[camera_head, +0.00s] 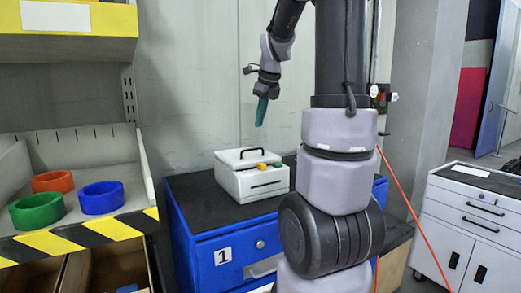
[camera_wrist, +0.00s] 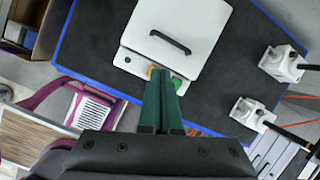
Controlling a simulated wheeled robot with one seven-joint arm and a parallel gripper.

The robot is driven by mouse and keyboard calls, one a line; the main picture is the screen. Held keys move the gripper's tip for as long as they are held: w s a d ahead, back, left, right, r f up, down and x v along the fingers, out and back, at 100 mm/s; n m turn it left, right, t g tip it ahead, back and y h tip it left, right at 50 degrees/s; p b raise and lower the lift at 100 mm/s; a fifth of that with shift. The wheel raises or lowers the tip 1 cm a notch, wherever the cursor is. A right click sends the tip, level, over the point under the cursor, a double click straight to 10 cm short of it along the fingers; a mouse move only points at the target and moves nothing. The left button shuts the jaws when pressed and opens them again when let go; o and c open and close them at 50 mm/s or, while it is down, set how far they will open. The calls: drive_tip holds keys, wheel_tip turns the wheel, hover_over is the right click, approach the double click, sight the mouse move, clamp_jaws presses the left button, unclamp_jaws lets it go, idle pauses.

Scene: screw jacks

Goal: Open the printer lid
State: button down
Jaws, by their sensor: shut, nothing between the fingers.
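The printer (camera_head: 252,182) is a small white box on the black top of a blue cabinet. Its lid (camera_head: 247,157) lies flat and closed, with a black handle (camera_wrist: 170,42) on top. A green button and a yellow button (camera_head: 262,166) sit at the printer's front edge. My gripper (camera_head: 261,112) has teal fingers, shut and empty, pointing down above the printer, apart from it. In the wrist view the fingers (camera_wrist: 162,88) overlap the printer's front edge near the buttons. Part of the printer's front is hidden there by the fingers.
The blue cabinet (camera_head: 180,215) carries the printer. Two white screw jacks (camera_wrist: 285,65) (camera_wrist: 250,113) stand right of it in the wrist view. A shelf with red, green and blue rings (camera_head: 102,197) is at left. A white drawer cabinet (camera_head: 470,225) is at right.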

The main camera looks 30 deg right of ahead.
sight(259, 157)
drive_tip(key=w+d+f+m, duration=0.1)
drive_tip(key=w+f, duration=0.1)
drive_tip(key=f, duration=0.2)
drive_tip(key=w+d+f+m, duration=0.1)
drive_tip(key=w+f+m, duration=0.1)
drive_tip(key=f, duration=0.2)
drive_tip(key=w+d+f+m, duration=0.1)
drive_tip(key=f, duration=0.3)
drive_tip(key=shift+w+d+m+g, duration=0.2)
drive_tip(key=shift+w+m+g, duration=0.1)
drive_tip(key=shift+w, duration=0.1)
drive_tip(key=shift+r, duration=0.15)
